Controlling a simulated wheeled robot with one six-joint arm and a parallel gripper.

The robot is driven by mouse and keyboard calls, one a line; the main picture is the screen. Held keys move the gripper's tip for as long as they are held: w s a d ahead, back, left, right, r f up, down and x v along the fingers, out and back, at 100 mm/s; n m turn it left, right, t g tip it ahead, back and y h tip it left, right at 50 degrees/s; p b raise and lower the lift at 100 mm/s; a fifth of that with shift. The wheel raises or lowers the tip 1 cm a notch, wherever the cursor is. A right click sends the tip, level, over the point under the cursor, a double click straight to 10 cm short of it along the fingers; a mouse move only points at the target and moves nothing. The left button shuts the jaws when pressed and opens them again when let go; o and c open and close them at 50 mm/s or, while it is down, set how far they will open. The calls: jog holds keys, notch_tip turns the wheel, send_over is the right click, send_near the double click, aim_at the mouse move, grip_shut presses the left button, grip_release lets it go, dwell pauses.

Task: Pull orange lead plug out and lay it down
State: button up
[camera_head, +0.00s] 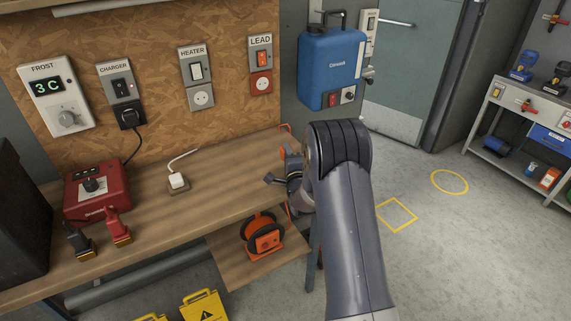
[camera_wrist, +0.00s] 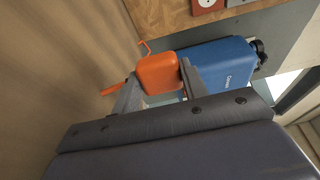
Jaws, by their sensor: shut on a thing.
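The orange lead plug (camera_wrist: 160,70) is between the two fingers of my gripper (camera_wrist: 158,86) in the wrist view, and the gripper is shut on it. A thin orange cord (camera_wrist: 145,45) shows beside it. The orange cable reel (camera_head: 263,236) sits on a low shelf below the bench.
A white plug with a cord (camera_head: 178,181) lies on the bench (camera_head: 225,180). A red charger (camera_head: 94,190) stands at left. The middle right of the bench top is clear.

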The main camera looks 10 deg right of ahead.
jog(key=o, duration=1.4)
jog(key=shift+c, duration=0.2)
jog(key=shift+s, duration=0.1)
jog(key=s+b, duration=0.2)
jog(key=s, duration=0.8)
jog(key=shift+s, duration=0.3)
jog(key=shift+w+p, duration=0.3)
jog(key=shift+w, duration=2)
